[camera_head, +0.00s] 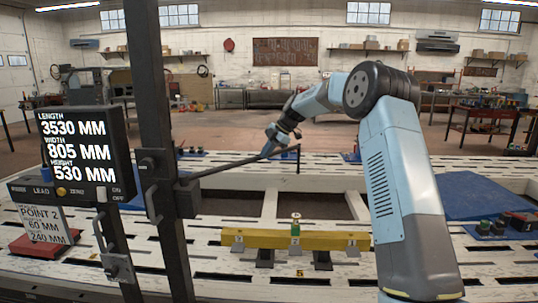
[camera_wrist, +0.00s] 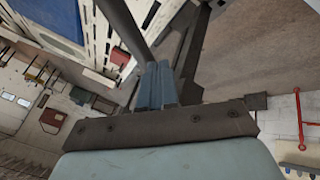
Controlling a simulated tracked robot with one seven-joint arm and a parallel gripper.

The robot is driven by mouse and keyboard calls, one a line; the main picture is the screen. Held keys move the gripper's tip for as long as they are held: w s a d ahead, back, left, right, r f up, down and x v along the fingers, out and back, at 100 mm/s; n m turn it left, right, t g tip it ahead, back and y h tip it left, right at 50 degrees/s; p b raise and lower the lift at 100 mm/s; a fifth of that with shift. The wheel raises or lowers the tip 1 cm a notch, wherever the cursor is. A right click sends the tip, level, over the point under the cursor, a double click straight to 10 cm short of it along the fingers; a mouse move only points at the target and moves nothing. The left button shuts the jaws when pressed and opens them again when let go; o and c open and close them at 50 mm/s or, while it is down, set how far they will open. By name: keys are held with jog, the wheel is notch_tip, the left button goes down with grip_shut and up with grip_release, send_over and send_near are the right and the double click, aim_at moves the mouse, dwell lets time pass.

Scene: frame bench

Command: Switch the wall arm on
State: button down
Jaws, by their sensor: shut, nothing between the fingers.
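The wall arm (camera_head: 235,166) is a thin dark rod running from a bracket on the dark post (camera_head: 160,120) up and right across the bench. A display box (camera_head: 85,150) on the post's left shows length, width and height; its lower strip has a yellow zero knob (camera_head: 61,191) and a small pale switch (camera_head: 101,194) beside the ON and OFF labels. Its setting is too small to tell. My gripper (camera_head: 270,150) is by the rod's far part, well right of the switch; contact cannot be told. In the wrist view its blue fingers (camera_wrist: 156,85) are shut and empty, beside a dark bar (camera_wrist: 122,25).
A yellow beam (camera_head: 275,239) with a small green-topped piece (camera_head: 295,225) lies on the white slotted bench. A red block (camera_head: 40,245) and label card stand left. Blue mat (camera_head: 470,195) lies right.

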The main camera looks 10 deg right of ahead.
jog(key=s+d+r, duration=0.4)
jog(key=d+r, duration=0.3)
jog(key=r, duration=0.1)
jog(key=shift+d+r, duration=0.25)
